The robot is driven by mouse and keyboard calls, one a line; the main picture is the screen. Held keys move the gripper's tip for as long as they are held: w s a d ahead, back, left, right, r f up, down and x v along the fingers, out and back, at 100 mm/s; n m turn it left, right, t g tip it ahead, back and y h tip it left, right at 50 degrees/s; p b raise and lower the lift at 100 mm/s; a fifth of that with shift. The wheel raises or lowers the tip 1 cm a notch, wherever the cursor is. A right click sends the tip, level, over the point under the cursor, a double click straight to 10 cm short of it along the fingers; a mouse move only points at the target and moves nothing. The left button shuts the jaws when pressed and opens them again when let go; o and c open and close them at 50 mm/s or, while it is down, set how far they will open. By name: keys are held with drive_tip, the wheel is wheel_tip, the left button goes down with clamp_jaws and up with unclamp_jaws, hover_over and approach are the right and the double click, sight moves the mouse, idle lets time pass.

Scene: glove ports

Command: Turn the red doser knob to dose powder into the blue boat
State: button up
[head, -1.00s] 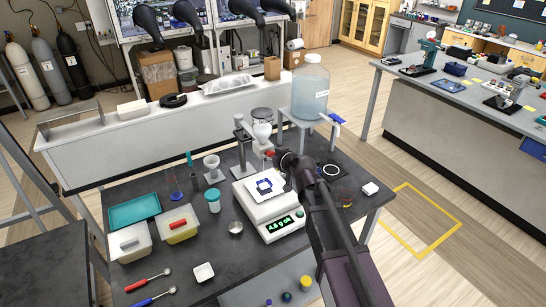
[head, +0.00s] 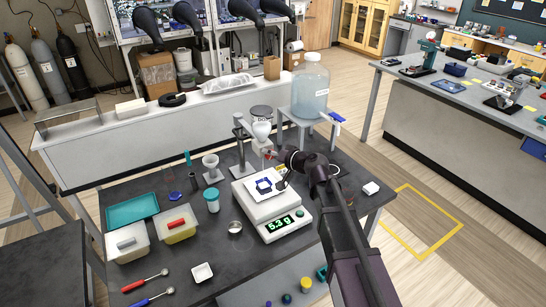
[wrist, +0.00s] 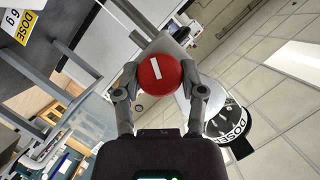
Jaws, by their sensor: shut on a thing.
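The red doser knob (wrist: 158,75) fills the middle of the wrist view, its white mark slightly tilted from upright. My gripper (wrist: 160,82) is shut on it, one finger on each side. In the head view my gripper (head: 277,155) is at the doser (head: 262,131), where the knob is mostly hidden. The blue boat (head: 265,185) sits below on the pan of the white balance (head: 269,210). The balance display shows about 5.3 g in green. Powder in the boat is too small to make out.
A sign reading DOSE 6 g (wrist: 18,22) shows in the wrist view. A large clear bottle (head: 310,90) stands on a stand behind the doser.

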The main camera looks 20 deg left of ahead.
drive_tip(key=shift+w+a, duration=0.1)
idle(0.4)
drive_tip(key=o, duration=1.1)
drive_tip(key=shift+o, duration=0.2)
drive_tip(key=shift+f, duration=0.15)
